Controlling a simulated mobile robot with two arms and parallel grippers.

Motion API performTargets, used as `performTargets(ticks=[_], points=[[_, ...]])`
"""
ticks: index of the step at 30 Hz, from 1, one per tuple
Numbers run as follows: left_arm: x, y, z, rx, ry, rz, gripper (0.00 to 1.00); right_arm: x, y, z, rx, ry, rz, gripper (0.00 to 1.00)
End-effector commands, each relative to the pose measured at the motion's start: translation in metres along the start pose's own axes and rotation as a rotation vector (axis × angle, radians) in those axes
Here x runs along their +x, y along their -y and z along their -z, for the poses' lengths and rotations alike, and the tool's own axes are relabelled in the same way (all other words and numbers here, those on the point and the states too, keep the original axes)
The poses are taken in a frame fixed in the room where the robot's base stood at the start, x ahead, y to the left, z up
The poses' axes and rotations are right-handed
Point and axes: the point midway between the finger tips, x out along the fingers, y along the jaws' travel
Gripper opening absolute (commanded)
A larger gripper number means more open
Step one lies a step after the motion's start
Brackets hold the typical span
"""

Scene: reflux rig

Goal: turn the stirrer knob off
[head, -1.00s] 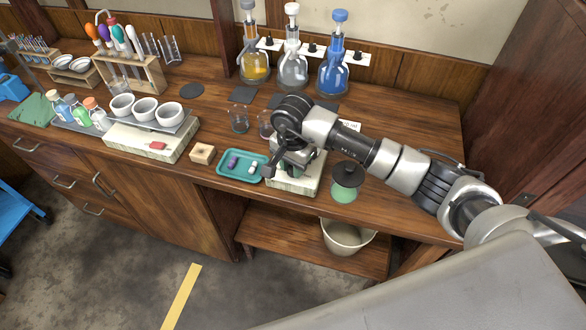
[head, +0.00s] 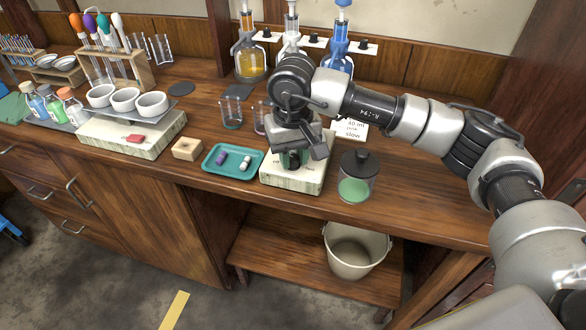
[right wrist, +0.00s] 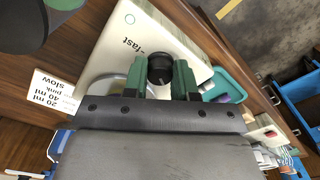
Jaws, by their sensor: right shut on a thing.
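The stirrer (head: 285,182) is a pale box on the bench, partly hidden in the head view by my right arm. In the right wrist view, its top (right wrist: 122,40) carries the word "fast" beside a round black knob (right wrist: 160,66). My right gripper (right wrist: 159,80) has its green-tipped fingers on either side of the knob and is shut on it. In the head view, the right gripper (head: 293,158) is low over the stirrer, and the knob is hidden there. I cannot read the knob's exact setting. My left gripper is not in view.
A teal tray (head: 208,164) with small items is left of the stirrer. A lidded jar of green stuff (head: 354,188) stands close on its right. Beakers (head: 231,112) and a written card (head: 352,130) are behind. A bucket (head: 352,255) sits on the lower shelf.

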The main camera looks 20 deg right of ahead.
Motion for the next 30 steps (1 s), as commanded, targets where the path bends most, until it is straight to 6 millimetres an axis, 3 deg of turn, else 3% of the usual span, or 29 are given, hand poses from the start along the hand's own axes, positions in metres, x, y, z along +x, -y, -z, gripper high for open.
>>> performTargets(ticks=[1,3,14,18,21,30], points=[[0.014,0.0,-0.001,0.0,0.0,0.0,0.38,0.005,0.0,0.001,-0.044,-0.005,-0.001,0.03],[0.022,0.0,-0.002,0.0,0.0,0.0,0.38,0.005,-0.001,0.001,-0.109,-0.004,-0.001,0.03],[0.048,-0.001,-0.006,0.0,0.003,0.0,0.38,0.002,-0.001,0.001,-0.374,-0.003,-0.001,0.03],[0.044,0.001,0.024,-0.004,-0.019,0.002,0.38,0.001,-0.001,0.001,-0.436,-0.002,0.0,0.03],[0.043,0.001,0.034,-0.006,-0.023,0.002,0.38,0.001,0.0,0.001,-0.468,-0.002,0.0,0.03],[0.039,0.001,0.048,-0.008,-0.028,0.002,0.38,-0.001,-0.001,0.001,-0.509,-0.003,0.0,0.03]])
